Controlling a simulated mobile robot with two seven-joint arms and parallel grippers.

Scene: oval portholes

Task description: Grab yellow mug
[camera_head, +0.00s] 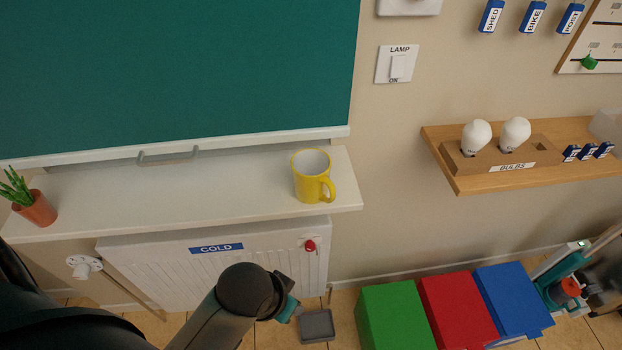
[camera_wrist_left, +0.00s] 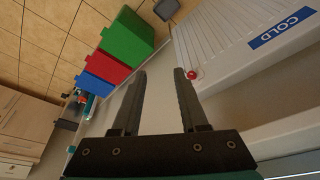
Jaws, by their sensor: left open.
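The yellow mug (camera_head: 309,185) stands upright near the right end of the white sill in the head view, its handle toward the lower right. The mug does not show in the left wrist view. My left arm comes in from the lower left in the head view, below the sill, and its fingers are mostly hidden there. In the left wrist view my left gripper (camera_wrist_left: 158,100) is open and empty, its two fingers apart. My right gripper is in neither view.
A white sill (camera_head: 180,195) runs above a radiator (camera_head: 170,265) with a red knob (camera_head: 310,245). A potted plant (camera_head: 36,207) stands at the sill's left end. Green (camera_head: 395,315), red (camera_head: 458,308) and blue (camera_head: 512,300) boxes stand low right. A wooden shelf (camera_head: 470,186) holds bulbs.

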